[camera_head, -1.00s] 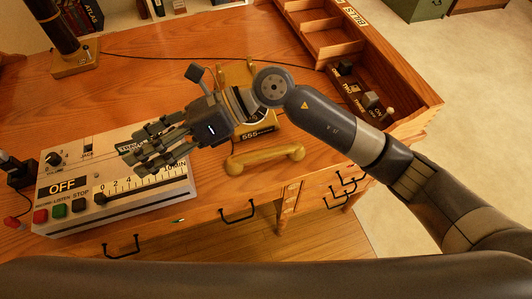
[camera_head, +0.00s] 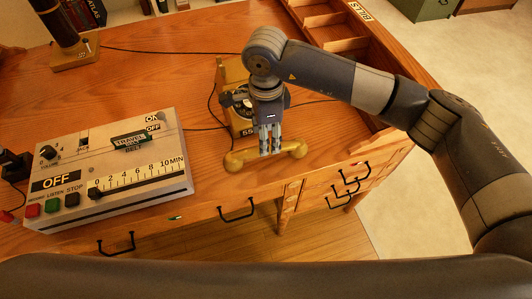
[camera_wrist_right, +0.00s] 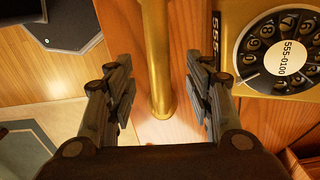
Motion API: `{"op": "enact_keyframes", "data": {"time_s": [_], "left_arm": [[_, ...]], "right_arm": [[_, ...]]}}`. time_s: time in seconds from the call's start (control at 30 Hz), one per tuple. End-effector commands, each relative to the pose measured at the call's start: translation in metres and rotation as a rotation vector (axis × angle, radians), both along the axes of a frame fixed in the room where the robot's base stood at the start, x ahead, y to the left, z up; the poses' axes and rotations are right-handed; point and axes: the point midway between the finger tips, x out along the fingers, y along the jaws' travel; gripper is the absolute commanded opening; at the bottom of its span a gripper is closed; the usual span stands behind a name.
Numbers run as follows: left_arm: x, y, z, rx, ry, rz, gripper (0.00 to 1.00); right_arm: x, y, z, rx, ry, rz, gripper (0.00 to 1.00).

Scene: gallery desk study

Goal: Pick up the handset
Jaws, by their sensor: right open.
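The yellow-gold handset (camera_head: 240,161) lies on the desk's front edge area, in front of the gold rotary telephone (camera_head: 226,75). My right gripper (camera_head: 271,154) points down over the handset's middle, with its fingertips apart. In the right wrist view the handset (camera_wrist_right: 158,55) runs between the two open fingers (camera_wrist_right: 162,100), and neither finger clearly touches it. The phone's dial (camera_wrist_right: 290,52) with a "555-0100" label shows at the right there. My left gripper is not in view.
A grey recorder box (camera_head: 110,165) with a slider and coloured buttons stands left of the handset. A wooden organizer (camera_head: 325,30) lines the desk's back right. Dark cords cross the desk (camera_head: 150,85). Drawers with black handles (camera_head: 237,212) are below the front edge.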

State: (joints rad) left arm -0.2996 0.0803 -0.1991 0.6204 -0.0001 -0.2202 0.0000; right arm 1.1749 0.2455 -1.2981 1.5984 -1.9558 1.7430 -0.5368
Motion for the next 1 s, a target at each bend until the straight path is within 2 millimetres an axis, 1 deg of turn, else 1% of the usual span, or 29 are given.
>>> {"op": "enact_keyframes", "data": {"time_s": [0.03, 0.17, 0.33, 0.43, 0.5, 0.7, 0.87, 0.9, 0.93, 1.0], "left_arm": [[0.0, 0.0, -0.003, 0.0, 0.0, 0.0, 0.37], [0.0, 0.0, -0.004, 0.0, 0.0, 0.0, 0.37], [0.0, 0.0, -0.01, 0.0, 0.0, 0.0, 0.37], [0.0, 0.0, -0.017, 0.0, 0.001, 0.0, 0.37], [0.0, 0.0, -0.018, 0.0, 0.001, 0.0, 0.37], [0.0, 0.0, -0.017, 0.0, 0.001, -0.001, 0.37], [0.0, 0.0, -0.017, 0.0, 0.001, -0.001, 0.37], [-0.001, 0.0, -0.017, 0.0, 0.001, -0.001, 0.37], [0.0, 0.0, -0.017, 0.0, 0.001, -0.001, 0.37], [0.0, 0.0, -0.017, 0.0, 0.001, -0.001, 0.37]], "right_arm": [[0.0, 0.0, -0.005, 0.001, 0.0, 0.0, 0.48], [0.0, -0.001, -0.013, 0.002, 0.001, 0.0, 0.48], [-0.001, -0.006, -0.039, 0.002, 0.003, -0.001, 0.48], [0.0, -0.005, -0.054, 0.003, 0.002, 0.0, 0.48], [0.0, -0.006, -0.057, 0.002, 0.0, 0.0, 0.48], [0.0, -0.005, -0.056, 0.003, 0.0, 0.0, 0.48], [0.0, -0.005, -0.056, 0.003, 0.0, 0.0, 0.12], [0.0, -0.005, -0.056, 0.003, 0.0, 0.0, 0.03], [0.0, -0.005, -0.056, 0.003, 0.0, 0.0, 0.0], [0.0, -0.005, -0.056, 0.003, 0.0, 0.0, 0.0]]}}
